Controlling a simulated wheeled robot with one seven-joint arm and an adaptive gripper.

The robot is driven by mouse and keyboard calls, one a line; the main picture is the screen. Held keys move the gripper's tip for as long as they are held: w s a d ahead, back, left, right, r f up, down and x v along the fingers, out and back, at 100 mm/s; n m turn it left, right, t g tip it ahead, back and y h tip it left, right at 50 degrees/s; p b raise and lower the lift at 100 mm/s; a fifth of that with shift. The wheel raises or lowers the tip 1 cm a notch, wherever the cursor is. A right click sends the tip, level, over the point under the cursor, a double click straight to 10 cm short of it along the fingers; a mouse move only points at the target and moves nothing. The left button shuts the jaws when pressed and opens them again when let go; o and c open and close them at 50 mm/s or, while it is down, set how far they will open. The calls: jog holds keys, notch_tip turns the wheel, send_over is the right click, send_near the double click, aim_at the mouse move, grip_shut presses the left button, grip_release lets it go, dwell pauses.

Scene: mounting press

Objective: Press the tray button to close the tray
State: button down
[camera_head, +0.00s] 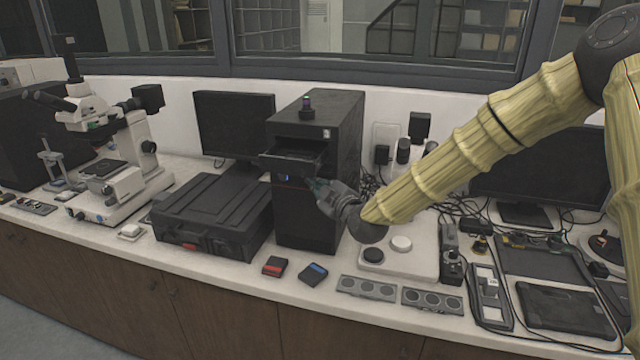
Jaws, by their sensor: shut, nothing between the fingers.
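The black tower unit (326,128) stands on the white bench in the middle of the view. Its tray (292,157) sticks out from the upper front. A small bluish-lit spot, perhaps the tray button (284,178), shows on the front just under the tray. My gripper (316,185) is shut and empty. Its tips are at the front right of the tower, a little below the tray and to the right of the lit spot. I cannot tell whether the tips touch the tower. My arm comes in from the upper right.
A black case (213,213) lies left of the tower, with a monitor (233,122) behind it. A microscope (115,150) stands farther left. Small red and blue boxes (274,266) lie in front. A white device with knobs (412,262) sits below my wrist.

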jog(key=shift+s, duration=0.1)
jog(key=shift+s+a, duration=0.2)
jog(key=shift+s, duration=0.45)
jog(key=shift+s+a+b, duration=0.2)
jog(key=shift+s+a, duration=0.05)
jog(key=shift+s, duration=0.55)
jog(key=shift+s+a+b, duration=0.15)
jog(key=shift+s+a, duration=0.15)
jog(key=shift+s, duration=0.5)
jog(key=shift+s+a+b, duration=0.2)
jog(key=shift+s+a, duration=0.05)
jog(key=shift+s, duration=0.55)
